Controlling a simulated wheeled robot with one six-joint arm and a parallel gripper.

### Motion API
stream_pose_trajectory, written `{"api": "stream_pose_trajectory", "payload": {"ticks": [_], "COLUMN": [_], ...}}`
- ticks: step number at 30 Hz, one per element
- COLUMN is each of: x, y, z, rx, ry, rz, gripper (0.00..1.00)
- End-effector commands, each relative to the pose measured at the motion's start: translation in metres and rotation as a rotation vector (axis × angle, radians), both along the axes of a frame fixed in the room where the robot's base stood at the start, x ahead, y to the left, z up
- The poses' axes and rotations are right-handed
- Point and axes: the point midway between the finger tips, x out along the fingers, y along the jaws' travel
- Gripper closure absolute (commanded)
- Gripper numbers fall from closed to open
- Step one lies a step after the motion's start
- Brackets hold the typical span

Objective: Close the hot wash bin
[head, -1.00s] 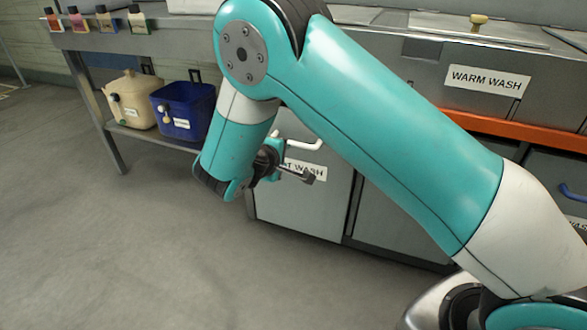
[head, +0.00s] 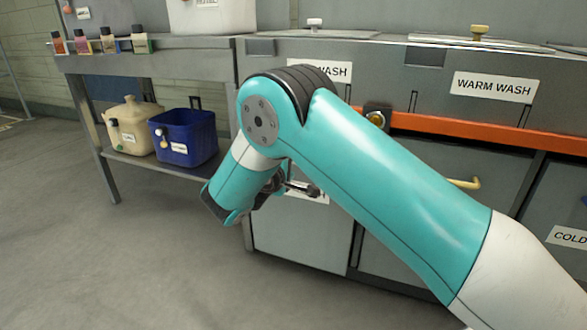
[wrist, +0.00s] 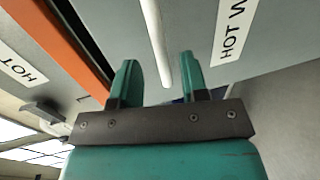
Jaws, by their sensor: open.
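The hot wash bin (head: 300,240) is a grey front panel low under the counter in the head view. Its label is partly hidden by my arm, and its handle is hidden there. In the wrist view, the bin panel (wrist: 205,30) carries a HOT WASH label, and its white bar handle (wrist: 155,45) runs between my fingertips. A dark gap shows between the panel and the orange rail. My gripper (wrist: 158,72) is open, with one finger on each side of the handle in the picture; I cannot tell whether they touch it. In the head view my gripper (head: 300,188) is mostly hidden beside the panel.
An orange rail (head: 465,130) runs along the counter front. The warm wash section (head: 495,87) is to the right, with a cold wash label (head: 572,237) beyond. A beige jug (head: 132,125) and a blue bin (head: 183,138) stand on the left shelf. The left floor is clear.

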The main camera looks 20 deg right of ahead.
Motion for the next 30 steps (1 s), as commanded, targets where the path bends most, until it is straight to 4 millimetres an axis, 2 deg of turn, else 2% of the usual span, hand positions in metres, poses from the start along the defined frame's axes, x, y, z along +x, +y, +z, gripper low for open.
{"api": "stream_pose_trajectory", "payload": {"ticks": [3, 9, 20, 25, 26, 30], "x": [0.016, 0.032, 0.035, 0.035, 0.035, 0.035], "y": [-0.017, -0.031, -0.034, -0.034, -0.034, -0.034], "z": [-0.007, -0.010, -0.010, -0.010, -0.010, -0.010], "rx": [0.002, 0.001, 0.000, -0.001, 0.000, 0.000], "ry": [-0.003, -0.001, 0.001, 0.001, 0.000, 0.000], "rz": [-0.004, -0.001, 0.001, 0.001, 0.001, 0.001], "gripper": [0.59, 0.59, 0.59, 0.96, 1.00, 1.00]}}
